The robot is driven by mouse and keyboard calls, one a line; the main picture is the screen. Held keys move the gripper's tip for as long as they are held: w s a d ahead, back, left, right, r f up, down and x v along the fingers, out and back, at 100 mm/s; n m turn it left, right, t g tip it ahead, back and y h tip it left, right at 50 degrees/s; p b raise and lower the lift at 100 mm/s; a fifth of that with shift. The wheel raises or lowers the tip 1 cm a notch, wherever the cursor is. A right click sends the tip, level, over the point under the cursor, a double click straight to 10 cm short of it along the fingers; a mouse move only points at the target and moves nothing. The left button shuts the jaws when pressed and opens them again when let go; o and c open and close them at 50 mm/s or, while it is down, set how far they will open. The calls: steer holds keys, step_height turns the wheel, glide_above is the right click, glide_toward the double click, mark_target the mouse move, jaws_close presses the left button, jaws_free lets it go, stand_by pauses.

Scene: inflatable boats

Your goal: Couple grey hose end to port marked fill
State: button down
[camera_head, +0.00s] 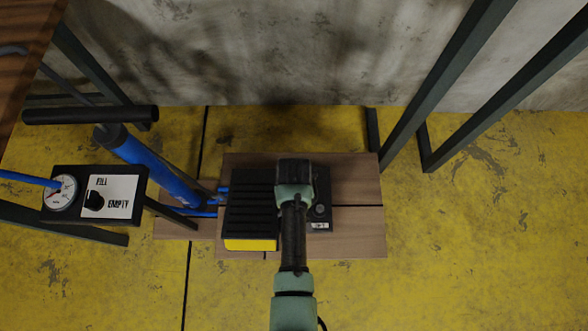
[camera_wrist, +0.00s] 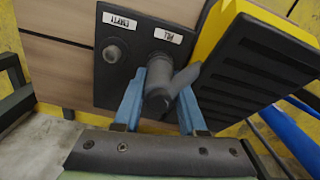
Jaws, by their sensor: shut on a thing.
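My gripper (camera_wrist: 158,100) has blue fingers shut on the grey hose end (camera_wrist: 160,82), a stubby grey cylinder with a grey length angling off to the upper right. It is over the black port plate (camera_wrist: 108,80), just below the white FILL label (camera_wrist: 167,36). The hose end largely covers the port there, and I cannot tell whether it is seated or only close. The bare port (camera_wrist: 112,53) beside the EMPTY label (camera_wrist: 120,19) stands free to the left. In the head view my arm hides the fingers and hose end; part of the port plate (camera_head: 321,200) shows.
A black-and-yellow foot pump (camera_head: 250,205) stands close beside the port plate on wooden boards (camera_head: 355,235). A blue hand pump (camera_head: 160,170) and a gauge box (camera_head: 130,173) marked FILL and EMPTY are at left. Dark metal legs (camera_head: 440,90) stand at right.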

steer(key=shift+c, duration=2)
jaws_free()
